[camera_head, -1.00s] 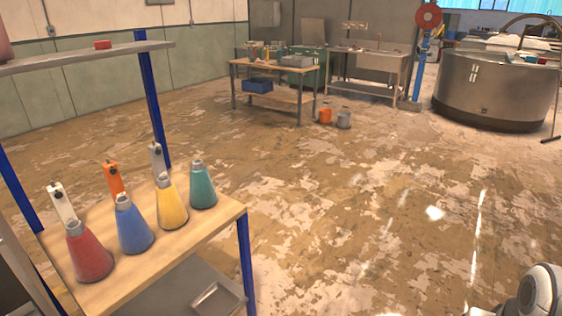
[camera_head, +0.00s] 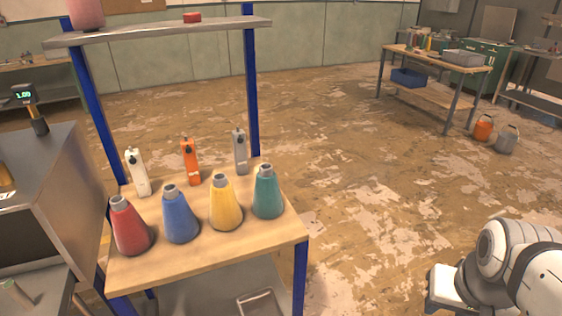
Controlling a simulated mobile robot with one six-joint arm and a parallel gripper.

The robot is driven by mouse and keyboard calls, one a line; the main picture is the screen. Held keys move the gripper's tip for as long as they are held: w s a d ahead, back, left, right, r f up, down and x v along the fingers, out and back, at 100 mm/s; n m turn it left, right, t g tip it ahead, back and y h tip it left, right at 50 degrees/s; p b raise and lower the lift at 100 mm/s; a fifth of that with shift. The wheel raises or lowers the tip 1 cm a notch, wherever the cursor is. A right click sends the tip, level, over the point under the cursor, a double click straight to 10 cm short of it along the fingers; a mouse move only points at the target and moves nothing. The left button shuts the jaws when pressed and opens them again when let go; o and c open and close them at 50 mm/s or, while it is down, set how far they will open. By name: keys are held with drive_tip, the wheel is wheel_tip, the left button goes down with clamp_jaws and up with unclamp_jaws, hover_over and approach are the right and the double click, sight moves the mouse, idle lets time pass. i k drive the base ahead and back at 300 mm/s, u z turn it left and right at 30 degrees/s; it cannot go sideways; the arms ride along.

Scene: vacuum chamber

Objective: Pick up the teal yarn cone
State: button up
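The teal yarn cone (camera_head: 267,194) stands upright on the wooden shelf top (camera_head: 205,262) of a blue-posted rack, at the right end of a row of cones. A yellow cone (camera_head: 225,204) stands just left of it, then a blue cone (camera_head: 180,216) and a red cone (camera_head: 130,228). Part of my white arm shows at the lower right, well apart from the cones. My gripper's fingers cannot be made out in this view.
White (camera_head: 137,173), orange (camera_head: 190,162) and grey (camera_head: 240,152) upright items stand behind the cones. A grey upper shelf (camera_head: 160,33) spans above the rear. A metal cabinet (camera_head: 60,190) adjoins on the left. Floor right of the rack is clear, with a workbench (camera_head: 440,60) farther back.

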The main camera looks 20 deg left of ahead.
sight(267, 204)
drive_tip(key=u, duration=0.8)
drive_tip(key=i, duration=1.15)
drive_tip(key=u, duration=0.6)
drive_tip(key=k, duration=0.75)
drive_tip(key=u, duration=0.15)
drive_tip(key=i, duration=0.8)
drive_tip(key=z, duration=0.15)
